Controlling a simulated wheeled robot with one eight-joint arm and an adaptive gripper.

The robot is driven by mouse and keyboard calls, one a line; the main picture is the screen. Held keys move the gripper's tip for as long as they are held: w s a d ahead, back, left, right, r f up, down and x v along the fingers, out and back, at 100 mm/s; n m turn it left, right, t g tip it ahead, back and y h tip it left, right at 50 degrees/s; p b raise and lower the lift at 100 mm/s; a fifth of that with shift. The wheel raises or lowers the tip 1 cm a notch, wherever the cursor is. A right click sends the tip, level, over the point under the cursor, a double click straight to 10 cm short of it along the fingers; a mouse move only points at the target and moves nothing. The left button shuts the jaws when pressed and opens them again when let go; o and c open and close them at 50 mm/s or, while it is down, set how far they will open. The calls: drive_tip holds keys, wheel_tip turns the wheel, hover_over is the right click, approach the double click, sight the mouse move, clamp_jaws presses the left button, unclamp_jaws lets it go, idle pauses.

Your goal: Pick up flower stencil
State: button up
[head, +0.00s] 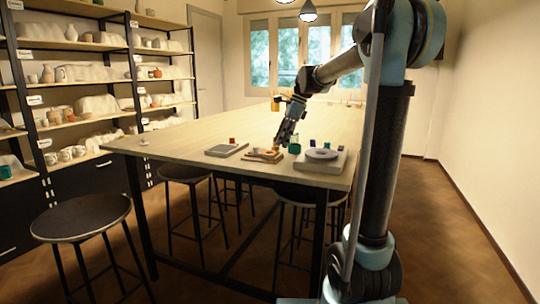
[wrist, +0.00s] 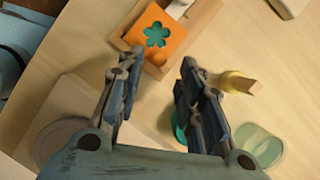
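The flower stencil (wrist: 177,36) is a flat orange square with a teal flower shape in its middle. In the wrist view it lies at the top centre, partly over a shallow wooden tray (wrist: 205,22). In the head view the stencil and tray (head: 250,157) are small, near the front edge of the table. My gripper (wrist: 158,66) is open, its two fingers well apart with nothing between them. The fingertips point towards the stencil and appear apart from it. In the head view my gripper (head: 280,143) is just above and behind the tray.
A pale block (wrist: 178,8) lies beside the stencil. A grey slab (head: 227,149) lies left of the tray. The table (head: 200,125) behind is largely clear.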

drive_tip(key=shift+x, duration=1.55)
clamp_jaws()
drive_tip(key=shift+r, duration=0.15)
